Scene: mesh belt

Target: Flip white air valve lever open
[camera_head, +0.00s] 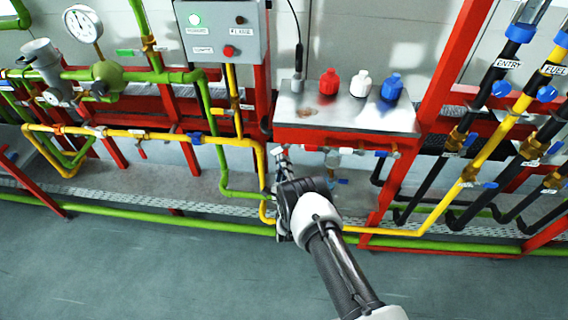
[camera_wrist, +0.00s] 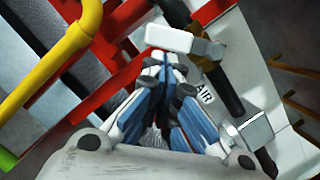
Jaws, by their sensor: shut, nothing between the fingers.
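The white lever (camera_wrist: 180,39) lies just beyond my fingertips in the wrist view, a short blocky bar on a grey stem beside a dark pipe (camera_wrist: 226,88). A white label reading AIR (camera_wrist: 205,95) is next to it. My gripper (camera_wrist: 163,60) is shut and empty, its blue and white fingers together with their tips close under the lever. I cannot tell whether they touch it. In the camera_head view my gripper (camera_head: 281,154) is at the left end below the red-edged shelf. I cannot make out the lever clearly there.
The red-edged shelf (camera_head: 345,137) overhangs near my gripper, with several red, white and blue knobs on top. Yellow pipe (camera_head: 262,165) and green pipe (camera_head: 222,172) run close on the left. Hoses with blue-handled valves stand at the right. The floor in front is clear.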

